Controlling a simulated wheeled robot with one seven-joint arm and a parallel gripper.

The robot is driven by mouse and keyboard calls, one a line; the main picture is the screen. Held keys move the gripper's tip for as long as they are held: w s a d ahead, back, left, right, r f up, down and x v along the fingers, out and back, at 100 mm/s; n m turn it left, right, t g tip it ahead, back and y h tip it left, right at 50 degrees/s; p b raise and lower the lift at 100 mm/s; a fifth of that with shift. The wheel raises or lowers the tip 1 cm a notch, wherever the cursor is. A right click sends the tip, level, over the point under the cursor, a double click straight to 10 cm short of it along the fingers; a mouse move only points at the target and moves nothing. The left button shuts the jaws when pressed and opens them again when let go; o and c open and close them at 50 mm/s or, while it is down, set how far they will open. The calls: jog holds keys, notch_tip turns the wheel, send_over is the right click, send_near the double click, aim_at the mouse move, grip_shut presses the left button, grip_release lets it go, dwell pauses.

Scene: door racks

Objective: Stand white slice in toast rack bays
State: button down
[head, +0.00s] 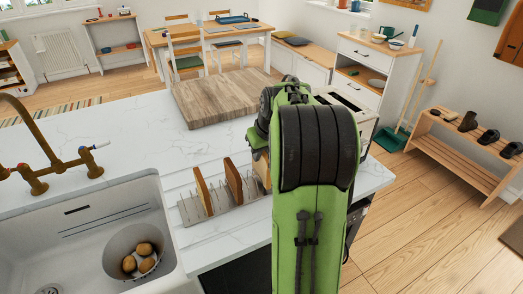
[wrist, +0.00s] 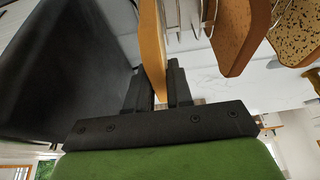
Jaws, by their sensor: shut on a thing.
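The toast rack (head: 190,211) stands on the white counter, left of my arm in the head view. Two brown-crusted slices (head: 203,190) (head: 233,180) stand upright in it, apart from each other. A paler slice (head: 262,170) shows at its right end, partly hidden by my arm. In the wrist view my gripper (wrist: 158,84) is shut on a slice with a tan edge (wrist: 153,45), likely this pale one. Rack wires (wrist: 208,14) are close beside it. I cannot tell whether it rests in a bay. Two other slices show, one brown (wrist: 238,38), one seeded (wrist: 300,35).
A sink (head: 85,235) with a bowl (head: 118,245) of several round brown items lies left of the rack. A wooden board (head: 222,95) lies behind it. A white appliance (head: 355,103) is beyond my arm. A large dark surface (wrist: 60,65) fills the wrist view's left.

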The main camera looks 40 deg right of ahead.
jog(key=c, duration=0.9)
grip_release()
jog(key=shift+c, duration=0.2)
jog(key=shift+r, duration=0.1)
jog(key=p+v, duration=0.4)
jog(key=v, duration=1.1)
jog(key=shift+s+r+p, duration=0.25)
jog(key=shift+r+p, duration=0.05)
jog(key=shift+p, duration=0.1)
jog(key=shift+a, duration=0.15)
